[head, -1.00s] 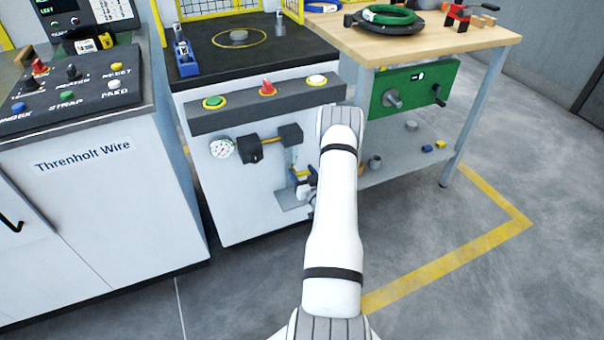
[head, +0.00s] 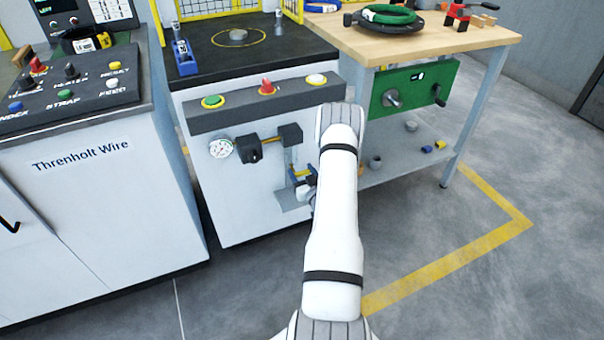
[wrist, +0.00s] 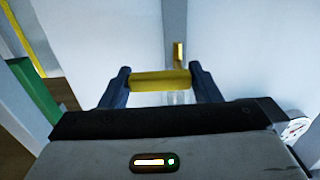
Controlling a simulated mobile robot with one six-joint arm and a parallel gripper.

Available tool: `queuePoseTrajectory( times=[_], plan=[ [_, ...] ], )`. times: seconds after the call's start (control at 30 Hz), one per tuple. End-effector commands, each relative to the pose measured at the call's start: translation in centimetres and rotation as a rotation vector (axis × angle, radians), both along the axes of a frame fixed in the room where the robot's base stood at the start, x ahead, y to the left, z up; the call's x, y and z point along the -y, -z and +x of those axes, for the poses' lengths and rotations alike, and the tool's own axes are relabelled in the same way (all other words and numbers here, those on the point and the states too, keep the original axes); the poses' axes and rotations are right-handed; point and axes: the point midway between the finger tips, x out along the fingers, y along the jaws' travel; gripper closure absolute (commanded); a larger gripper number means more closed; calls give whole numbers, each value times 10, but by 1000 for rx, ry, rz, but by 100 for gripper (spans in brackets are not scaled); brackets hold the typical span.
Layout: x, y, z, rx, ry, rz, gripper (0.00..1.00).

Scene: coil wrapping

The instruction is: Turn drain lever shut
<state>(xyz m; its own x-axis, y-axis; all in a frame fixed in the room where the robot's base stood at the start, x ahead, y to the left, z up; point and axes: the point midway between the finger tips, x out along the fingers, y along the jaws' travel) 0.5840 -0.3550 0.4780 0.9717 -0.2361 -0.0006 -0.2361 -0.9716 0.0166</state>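The yellow drain lever (wrist: 160,80) shows in the wrist view as a bar lying across between my gripper's two dark blue fingers. My gripper (wrist: 162,78) appears shut on it, with a finger against each end of the bar. No part of the lever shows outside the fingers. In the head view the lever (head: 301,172) is a small yellow piece low on the white cabinet front, partly hidden by my gripper and white arm. A short brass-yellow piece (wrist: 178,54) stands behind it in the wrist view.
A pressure gauge (head: 221,148) and black fittings (head: 250,149) sit left of the lever. Above is a button panel (head: 266,100). A wooden workbench (head: 430,45) with a green panel (head: 425,85) and lower shelf stands close at right. Open floor lies in front.

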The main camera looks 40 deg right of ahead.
Motion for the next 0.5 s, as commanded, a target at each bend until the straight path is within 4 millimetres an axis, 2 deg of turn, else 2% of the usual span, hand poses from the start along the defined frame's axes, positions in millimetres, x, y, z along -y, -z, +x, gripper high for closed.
queuePoseTrajectory(
  times=[0.03,0.2,0.5],
  plan=[
    [0,0,0,0,0,0,39],
    [0,0,0,0,-1,1,25],
    [-1,0,-4,-1,-1,2,25]
  ],
)
